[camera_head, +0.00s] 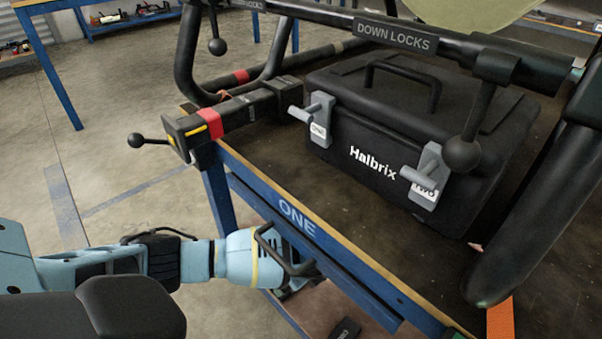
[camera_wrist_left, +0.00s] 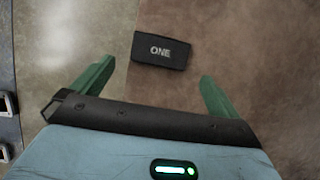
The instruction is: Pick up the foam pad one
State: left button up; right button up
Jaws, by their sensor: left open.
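The foam pad one (camera_wrist_left: 160,64) is a small black block with "ONE" in pale letters. In the left wrist view it lies on a brown surface, just beyond and between the green fingertips of my left gripper (camera_wrist_left: 156,82). The fingers are apart and nothing is between them. In the head view a dark block (camera_head: 345,330), apparently the same pad, shows at the bottom edge on the lower brown board. My left gripper (camera_head: 292,288) is there beside the blue bench's side, its fingers partly hidden. My right gripper is not in view.
The blue bench (camera_head: 322,258) marked "ONE" overhangs beside my left wrist. On it stands a black Halbrix case (camera_head: 395,140) with grey latches, under black tubes (camera_head: 390,38). Open concrete floor (camera_head: 110,130) lies to the left.

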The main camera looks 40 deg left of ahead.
pick_arm(q)
jog(key=shift+s+a+f, duration=0.15)
jog(key=shift+a+f, duration=0.05)
jog(key=shift+f, duration=0.2)
jog(key=shift+b+x, duration=0.65)
jog(key=shift+x, duration=0.15)
jog(key=shift+a+f, duration=0.1)
jog(key=shift+f, duration=0.1)
jog(key=b+x, duration=0.3)
jog(key=shift+w+a+f, duration=0.15)
jog(key=shift+w+f, duration=0.1)
jog(key=shift+f, duration=0.15)
jog(key=shift+a+f+b, duration=0.2)
jog(key=shift+f+b, duration=0.15)
jog(key=shift+f, duration=0.1)
jog(key=c, duration=0.7)
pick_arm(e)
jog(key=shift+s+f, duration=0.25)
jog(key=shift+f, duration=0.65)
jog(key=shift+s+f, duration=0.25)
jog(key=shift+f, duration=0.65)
